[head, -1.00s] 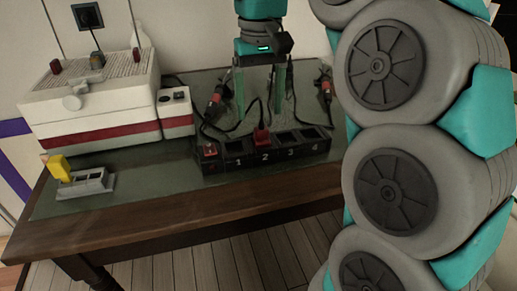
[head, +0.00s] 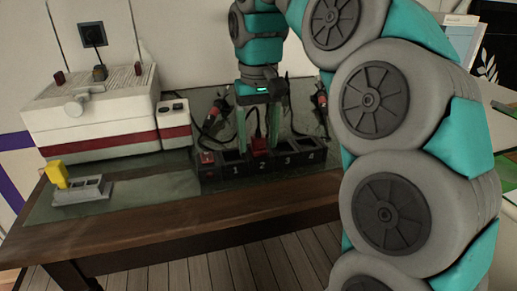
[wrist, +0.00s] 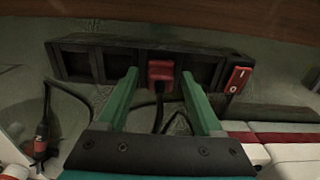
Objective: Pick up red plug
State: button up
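The red plug (head: 260,146) sits in socket 2 of the black power strip (head: 208,177), with its cord running back from it. It also shows in the wrist view (wrist: 161,72), between and just beyond my fingertips. My gripper (head: 257,135) is above the strip, pointing down, with its green fingers on either side of the plug. In the wrist view my gripper (wrist: 162,80) is open, with a gap between each finger and the plug. The strip carries a red switch (wrist: 238,79) at one end.
A white machine with a red stripe (head: 90,115) stands at the left of the table. A grey block with a yellow lever (head: 80,188) is at the front left. Tools with red parts (head: 213,113) and black cords lie behind the strip. The table front (head: 180,215) is clear.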

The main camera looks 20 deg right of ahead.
grip_shut()
dwell(0.3)
dwell(0.3)
